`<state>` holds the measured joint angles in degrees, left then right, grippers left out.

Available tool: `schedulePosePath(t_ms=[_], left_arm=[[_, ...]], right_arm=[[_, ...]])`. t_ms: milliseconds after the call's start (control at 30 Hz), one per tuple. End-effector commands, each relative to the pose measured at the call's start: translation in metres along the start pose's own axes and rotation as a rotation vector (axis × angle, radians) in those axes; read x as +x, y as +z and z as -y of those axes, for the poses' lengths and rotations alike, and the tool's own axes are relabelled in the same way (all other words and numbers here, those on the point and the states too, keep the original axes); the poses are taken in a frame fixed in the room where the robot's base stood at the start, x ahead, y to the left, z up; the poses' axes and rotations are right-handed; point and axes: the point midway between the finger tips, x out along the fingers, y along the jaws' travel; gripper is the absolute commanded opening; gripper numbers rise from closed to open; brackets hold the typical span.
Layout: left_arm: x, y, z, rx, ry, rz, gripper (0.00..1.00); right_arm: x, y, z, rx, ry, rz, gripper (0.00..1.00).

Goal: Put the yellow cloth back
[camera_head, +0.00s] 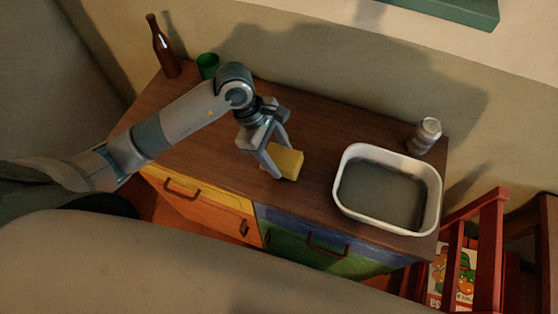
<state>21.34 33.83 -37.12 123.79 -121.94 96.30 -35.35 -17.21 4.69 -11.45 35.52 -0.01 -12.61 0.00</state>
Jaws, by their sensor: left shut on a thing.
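The yellow cloth (286,164) shows as a small folded yellow block at the middle of the wooden cabinet top, left of the white tub. My left gripper (278,164) reaches down to it from the left and is shut on it. One finger covers part of the cloth, and I cannot tell whether the cloth rests on the top or hangs just above it. My right gripper is not in view.
The white tub (434,190) with a grey inside stands at the cabinet's right. A metal can (426,136) is behind it. A brown bottle (161,47) and green cup (208,65) stand at the back left. A red rack (489,245) is at the right. The wooden top (325,125) is clear behind the cloth.

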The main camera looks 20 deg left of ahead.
Motion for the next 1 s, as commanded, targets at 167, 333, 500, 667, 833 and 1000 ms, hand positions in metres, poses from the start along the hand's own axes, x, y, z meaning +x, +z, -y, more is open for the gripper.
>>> schedulePosePath(t_ms=[167,333,500,667,833,1000], left_arm=[[0.007,-0.002,0.0,-0.003,-0.003,0.002,0.33],[0.025,-0.01,0.001,-0.004,-0.004,0.001,0.33],[0.037,-0.015,0.0,-0.002,0.0,0.001,0.33],[0.037,-0.015,0.0,-0.001,0.0,0.001,0.33],[0.039,-0.016,0.0,0.0,0.0,0.0,0.33],[0.039,-0.016,0.0,0.0,0.0,0.0,0.73]], right_arm=[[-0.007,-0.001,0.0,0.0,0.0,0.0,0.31],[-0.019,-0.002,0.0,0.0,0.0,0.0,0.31],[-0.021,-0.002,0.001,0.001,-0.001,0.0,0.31],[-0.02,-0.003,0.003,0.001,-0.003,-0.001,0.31],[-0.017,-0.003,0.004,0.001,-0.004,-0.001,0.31],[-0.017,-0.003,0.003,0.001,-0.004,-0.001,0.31]])
